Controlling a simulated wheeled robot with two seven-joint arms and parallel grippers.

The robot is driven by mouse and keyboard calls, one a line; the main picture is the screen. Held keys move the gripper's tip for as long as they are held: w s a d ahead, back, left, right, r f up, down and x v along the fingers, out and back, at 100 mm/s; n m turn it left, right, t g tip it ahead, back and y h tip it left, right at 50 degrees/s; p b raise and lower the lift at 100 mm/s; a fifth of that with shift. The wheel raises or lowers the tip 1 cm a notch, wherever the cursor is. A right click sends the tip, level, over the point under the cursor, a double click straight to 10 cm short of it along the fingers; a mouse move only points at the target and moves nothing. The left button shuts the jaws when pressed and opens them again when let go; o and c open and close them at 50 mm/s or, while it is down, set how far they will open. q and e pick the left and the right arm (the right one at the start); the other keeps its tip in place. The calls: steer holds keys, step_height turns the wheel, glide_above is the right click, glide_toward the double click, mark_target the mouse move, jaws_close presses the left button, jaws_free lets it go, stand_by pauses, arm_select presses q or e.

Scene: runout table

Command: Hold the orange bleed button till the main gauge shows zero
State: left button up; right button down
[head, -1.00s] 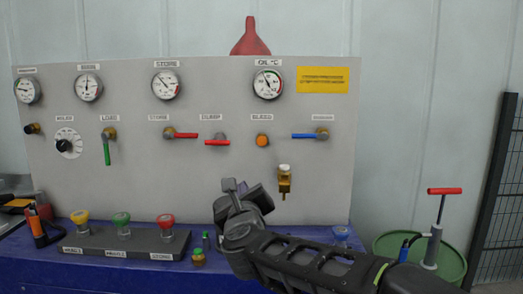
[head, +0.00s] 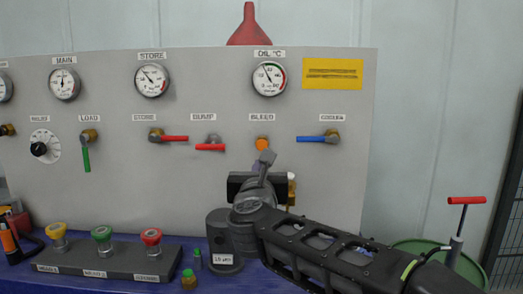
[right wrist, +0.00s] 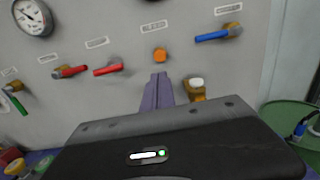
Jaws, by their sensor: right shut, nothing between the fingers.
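The orange bleed button (head: 262,144) sits on the grey panel under the BLEED label; it also shows in the right wrist view (right wrist: 160,54). The main gauge (head: 64,84) is at the panel's upper left, its needle pointing roughly upward, figures too small to read. My right gripper (head: 266,158) is shut and empty, its tips just below the button in the head view. In the right wrist view the shut fingers (right wrist: 158,80) point at the panel below the button, with a visible gap in the picture. My left gripper is not in view.
A brass fitting with white cap (right wrist: 196,88) is close right of my fingers. A grey cylinder (head: 222,240) stands on the blue table below.

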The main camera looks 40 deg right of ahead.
mark_target(263, 143)
steer(key=p+x, duration=0.3)
steer(key=x, duration=1.1)
steer(key=shift+r, duration=0.1)
steer(key=shift+w+d, duration=0.3)
steer(key=shift+w+d+b, duration=0.2)
steer(key=shift+b, duration=0.1)
steer(key=shift+s+r, duration=0.15)
steer(key=shift+r, duration=0.25)
steer(key=shift+d, duration=0.1)
